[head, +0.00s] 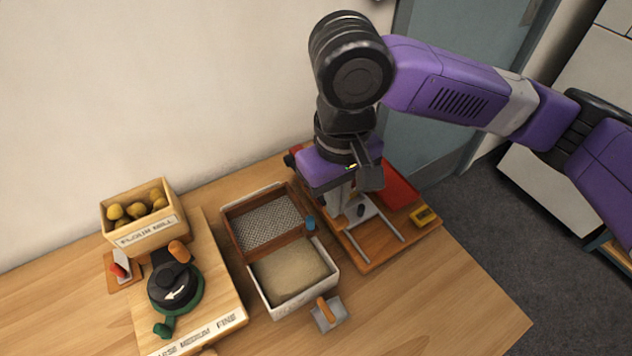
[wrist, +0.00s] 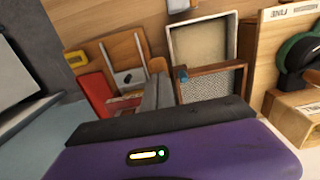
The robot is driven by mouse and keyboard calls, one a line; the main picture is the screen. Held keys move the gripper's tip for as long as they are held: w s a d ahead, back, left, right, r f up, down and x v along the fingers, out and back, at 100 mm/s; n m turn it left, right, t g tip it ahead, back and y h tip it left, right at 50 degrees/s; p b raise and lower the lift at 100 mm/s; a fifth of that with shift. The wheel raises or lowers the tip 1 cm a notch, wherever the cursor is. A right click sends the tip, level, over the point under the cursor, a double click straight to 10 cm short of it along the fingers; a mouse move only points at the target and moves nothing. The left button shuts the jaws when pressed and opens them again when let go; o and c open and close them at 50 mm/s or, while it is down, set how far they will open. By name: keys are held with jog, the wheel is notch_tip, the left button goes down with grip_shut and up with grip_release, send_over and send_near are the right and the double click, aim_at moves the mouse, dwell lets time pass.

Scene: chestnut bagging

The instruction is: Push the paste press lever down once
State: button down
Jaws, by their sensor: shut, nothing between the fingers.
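The paste press seems to be the wooden board (head: 372,257) with metal rails and a red plate (head: 400,190), at the right of the table in the head view. A dark knob (head: 360,210) shows on its metal part. The press also shows in the wrist view (wrist: 127,50), left of the fingers. My gripper (head: 338,203) points down over the press's left part and hides some of it. Its fingers in the wrist view (wrist: 157,92) are together with nothing between them. I cannot clearly make out the lever, or whether the fingers touch the press.
Left of the press is a box with a mesh tray (head: 268,238) and a bin of pale powder (head: 328,270). A small scoop (head: 328,314) lies in front. A yellow device (head: 424,215) is at right.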

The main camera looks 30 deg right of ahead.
aim_at(337, 221)
jog(key=shift+s+f+b, duration=0.15)
jog(key=shift+f+b, duration=0.45)
jog(key=shift+f, duration=0.5)
jog(key=shift+s+f+b, duration=0.2)
jog(key=shift+f+b, duration=0.4)
jog(key=shift+f, duration=0.5)
jog(key=shift+f, duration=0.35)
jog(key=r+p, duration=0.6)
jog(key=w+r+p, duration=0.1)
jog(key=r+p, duration=0.2)
jog(key=shift+r, duration=0.4)
jog(key=shift+f, duration=0.1)
